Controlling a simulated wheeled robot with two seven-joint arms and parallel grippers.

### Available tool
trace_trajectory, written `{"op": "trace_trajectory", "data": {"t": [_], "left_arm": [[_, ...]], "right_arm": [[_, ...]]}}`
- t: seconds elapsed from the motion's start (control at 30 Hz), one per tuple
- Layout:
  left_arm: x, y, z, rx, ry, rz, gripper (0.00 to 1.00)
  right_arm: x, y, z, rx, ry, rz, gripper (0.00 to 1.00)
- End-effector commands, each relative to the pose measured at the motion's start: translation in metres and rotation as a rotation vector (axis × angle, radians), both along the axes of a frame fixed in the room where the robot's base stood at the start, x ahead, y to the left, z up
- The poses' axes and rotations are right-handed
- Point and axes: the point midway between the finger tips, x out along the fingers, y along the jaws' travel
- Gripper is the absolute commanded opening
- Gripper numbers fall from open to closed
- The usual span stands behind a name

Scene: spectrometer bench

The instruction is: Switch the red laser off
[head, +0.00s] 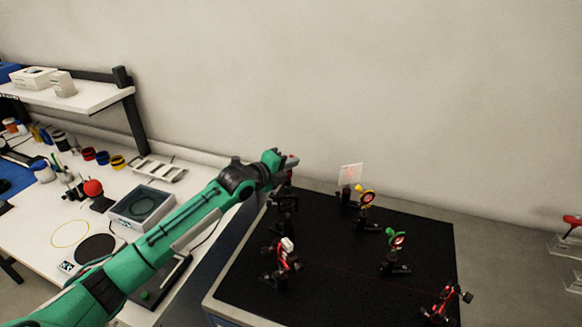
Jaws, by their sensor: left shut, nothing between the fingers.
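A red device with a white top (284,256) stands on a post at the left of the black optical board (335,285). Another red device (443,303) stands at the board's front right corner. A faint red line crosses the board between them; I cannot tell which is the laser. A pale screen (350,174) at the back shows a reddish spot. My left gripper (289,161) is shut and empty, above the board's back left part, apart from both red devices. A switch is too small to make out. My right gripper is not in view.
A yellow-ringed mount (367,198) and a green-and-red mount (397,241) stand on the board. A dark post mount (283,202) stands below my left gripper. The white bench (45,218) at left holds a grey tray (142,205) and several small items. The board's front middle is clear.

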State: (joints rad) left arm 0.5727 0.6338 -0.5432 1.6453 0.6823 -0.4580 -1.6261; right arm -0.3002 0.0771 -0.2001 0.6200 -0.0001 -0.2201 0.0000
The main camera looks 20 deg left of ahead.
Motion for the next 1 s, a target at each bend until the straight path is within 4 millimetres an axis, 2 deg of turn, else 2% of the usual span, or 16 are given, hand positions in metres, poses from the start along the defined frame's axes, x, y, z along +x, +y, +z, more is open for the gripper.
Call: {"op": "trace_trajectory", "data": {"t": [0.37, 0.6, 1.0], "left_arm": [[-0.001, 0.003, -0.003, -0.09, -0.035, 0.0, 0.0], [-0.002, 0.006, -0.004, -0.201, -0.075, 0.0, 0.0], [-0.004, 0.011, -0.001, -0.346, -0.129, 0.001, 0.0]], "right_arm": [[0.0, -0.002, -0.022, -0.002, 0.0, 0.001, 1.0], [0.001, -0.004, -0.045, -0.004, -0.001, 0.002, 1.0], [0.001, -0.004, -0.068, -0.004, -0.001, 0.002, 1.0]]}}
